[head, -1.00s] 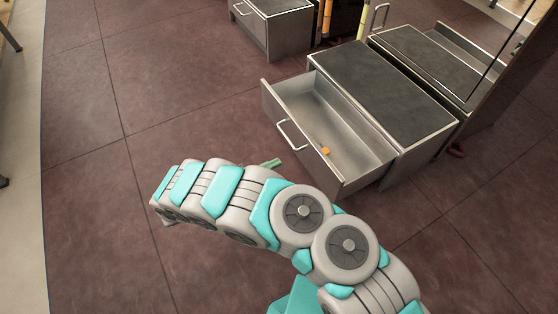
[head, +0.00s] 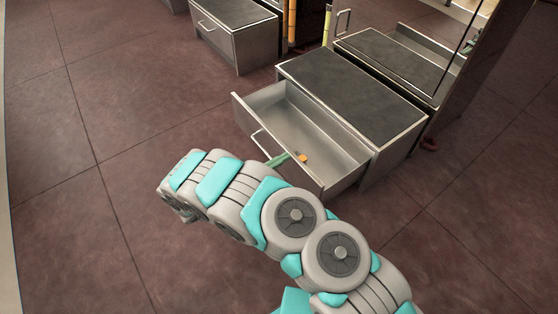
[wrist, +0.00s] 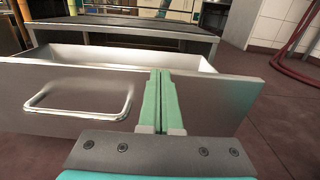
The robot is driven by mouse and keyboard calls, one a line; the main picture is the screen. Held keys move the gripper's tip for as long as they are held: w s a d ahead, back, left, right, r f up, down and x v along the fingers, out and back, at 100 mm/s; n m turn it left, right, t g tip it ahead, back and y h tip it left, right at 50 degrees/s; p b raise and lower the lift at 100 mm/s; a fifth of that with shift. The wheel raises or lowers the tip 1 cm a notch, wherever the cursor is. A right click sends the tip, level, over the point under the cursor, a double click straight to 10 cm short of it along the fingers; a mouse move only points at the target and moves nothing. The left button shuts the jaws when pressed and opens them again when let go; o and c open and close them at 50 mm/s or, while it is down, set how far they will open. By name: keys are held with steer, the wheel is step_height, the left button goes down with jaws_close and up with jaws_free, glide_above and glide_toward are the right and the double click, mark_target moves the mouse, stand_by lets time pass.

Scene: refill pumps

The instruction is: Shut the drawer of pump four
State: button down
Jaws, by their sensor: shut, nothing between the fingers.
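A metal drawer (head: 244,112) stands pulled out of a low steel cabinet with a dark top (head: 350,90). No number shows on it. Its front (wrist: 215,100) fills the middle of the wrist view, with a bent bar handle (wrist: 80,97) on the left. My gripper (head: 287,157) is shut and empty, at the drawer front just right of the handle. In the wrist view its green fingers (wrist: 160,88) stand before the front and reach its top edge. I cannot tell if they touch it. A small orange piece (head: 303,158) lies in the drawer.
Another low cabinet (head: 236,35) with a shut drawer stands at the back left. Another dark-topped unit (head: 395,62) stands behind the open one. Yellow and orange posts rise at the back. The tiled floor (head: 60,200) at the left is clear. A red hose (wrist: 295,60) shows at the right in the wrist view.

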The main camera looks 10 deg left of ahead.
steer(key=b+x, duration=0.5)
steer(key=x, duration=1.4)
